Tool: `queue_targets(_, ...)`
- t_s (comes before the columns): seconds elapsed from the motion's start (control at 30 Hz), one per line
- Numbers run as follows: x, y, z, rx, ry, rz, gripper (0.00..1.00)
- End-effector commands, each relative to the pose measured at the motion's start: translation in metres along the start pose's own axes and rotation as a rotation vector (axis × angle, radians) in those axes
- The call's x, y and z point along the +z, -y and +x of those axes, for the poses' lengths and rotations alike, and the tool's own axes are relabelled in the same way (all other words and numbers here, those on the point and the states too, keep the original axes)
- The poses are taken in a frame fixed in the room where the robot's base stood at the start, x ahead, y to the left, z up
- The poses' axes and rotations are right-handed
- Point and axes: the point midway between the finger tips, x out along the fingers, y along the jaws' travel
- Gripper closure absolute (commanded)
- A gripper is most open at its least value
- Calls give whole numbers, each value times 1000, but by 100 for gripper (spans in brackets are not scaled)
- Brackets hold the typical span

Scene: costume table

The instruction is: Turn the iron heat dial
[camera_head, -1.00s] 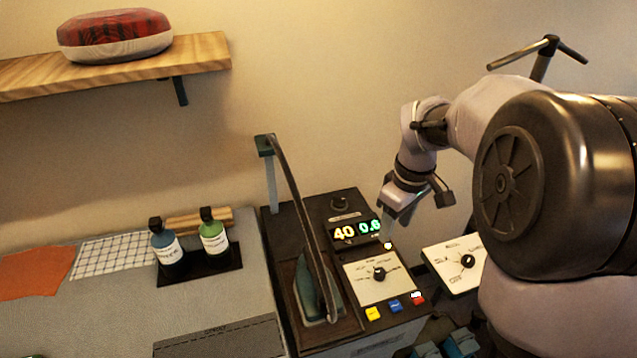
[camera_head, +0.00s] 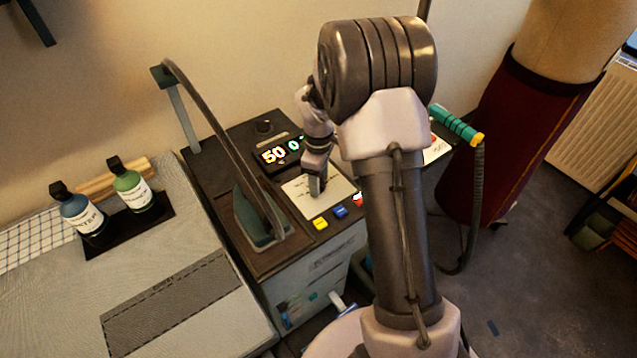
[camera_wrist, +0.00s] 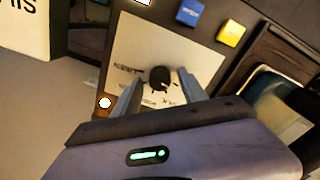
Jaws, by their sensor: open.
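The iron heat dial (camera_wrist: 160,78) is a small black knob on a cream plate (camera_wrist: 200,50) with printed labels. In the wrist view it lies between the two fingers of my gripper (camera_wrist: 158,92), which are open with a gap on each side. In the head view my gripper (camera_head: 316,186) is over the cream plate (camera_head: 300,198) and hides the dial. A lit display (camera_head: 275,155) behind the plate reads 50, with a second number partly covered by my arm. The iron (camera_head: 262,215) stands to the left of the plate.
A yellow button (camera_head: 320,223), a blue button (camera_head: 340,211) and a red one (camera_head: 357,199) line the plate's front edge. Two bottles (camera_head: 131,188) stand on a black tray at left. A teal handle (camera_head: 456,125) with a hose is at right.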

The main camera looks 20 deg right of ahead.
Motion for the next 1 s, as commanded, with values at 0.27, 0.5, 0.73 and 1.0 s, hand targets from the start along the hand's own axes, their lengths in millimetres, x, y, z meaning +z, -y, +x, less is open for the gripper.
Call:
queue_targets(0.27,0,0,1,1,0,0,54)
queue_targets(0.5,0,0,0,1,0,0,100)
queue_targets(0.73,0,0,0,1,0,10,100)
queue_targets(1.0,0,0,0,1,1,123,100)
